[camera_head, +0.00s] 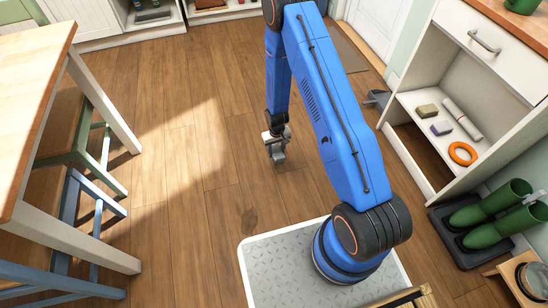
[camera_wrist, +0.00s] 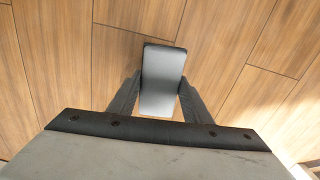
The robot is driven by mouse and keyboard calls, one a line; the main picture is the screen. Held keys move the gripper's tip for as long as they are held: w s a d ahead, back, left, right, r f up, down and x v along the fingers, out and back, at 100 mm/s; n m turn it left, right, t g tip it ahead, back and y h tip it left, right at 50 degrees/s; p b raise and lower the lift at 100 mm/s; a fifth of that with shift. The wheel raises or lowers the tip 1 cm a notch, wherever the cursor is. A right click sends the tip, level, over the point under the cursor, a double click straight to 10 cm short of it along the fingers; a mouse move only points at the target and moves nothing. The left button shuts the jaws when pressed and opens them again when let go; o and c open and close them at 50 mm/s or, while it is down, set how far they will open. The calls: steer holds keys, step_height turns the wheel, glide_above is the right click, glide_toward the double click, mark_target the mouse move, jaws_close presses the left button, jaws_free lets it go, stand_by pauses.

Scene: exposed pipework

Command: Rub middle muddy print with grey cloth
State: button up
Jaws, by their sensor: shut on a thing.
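My gripper (camera_head: 275,142) points down over the wooden floor, in the upper middle of the head view. It is shut on the grey cloth (camera_wrist: 163,72), which looks like a flat grey slab between the two fingers in the wrist view. In the head view the cloth (camera_head: 278,156) shows as a small grey piece below the fingers. I cannot tell whether it touches the floor. No other print is clear, so I cannot tell whether this is the middle one.
A wooden table (camera_head: 32,95) with stools (camera_head: 95,215) stands at the left. At the right are an open shelf unit (camera_head: 405,160) with an orange ring (camera_head: 462,153) and green boots (camera_head: 490,215) on a dark tray. The floor between is clear.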

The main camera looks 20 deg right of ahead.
steer(key=f, duration=0.1)
steer(key=s+a+f, duration=0.1)
steer(key=shift+s+f, duration=0.3)
steer(key=shift+f, duration=0.1)
glide_above(276, 168)
steer(key=shift+s+a+f, duration=0.1)
steer(key=shift+f, duration=1.35)
steer(key=shift+a+f, duration=0.1)
steer(key=shift+f, duration=1.35)
steer(key=shift+f, duration=0.95)
steer(key=shift+w+d+r, duration=0.1)
steer(key=shift+w+d, duration=0.4)
steer(key=shift+w, duration=0.2)
steer(key=shift+w+d, duration=0.5)
steer(key=shift+w, duration=0.2)
steer(key=shift+w+d+f, duration=0.1)
steer(key=shift+w+d, duration=0.9)
steer(key=shift+w, duration=0.4)
steer(key=shift+w+d+f, duration=0.1)
steer(key=shift+w+d, duration=0.85)
steer(key=shift+w, duration=0.5)
steer(key=shift+w+d, duration=1)
steer(key=shift+w, duration=0.4)
steer(key=shift+w+d+r, duration=0.15)
steer(key=shift+w+d, duration=0.8)
steer(key=shift+w, duration=0.3)
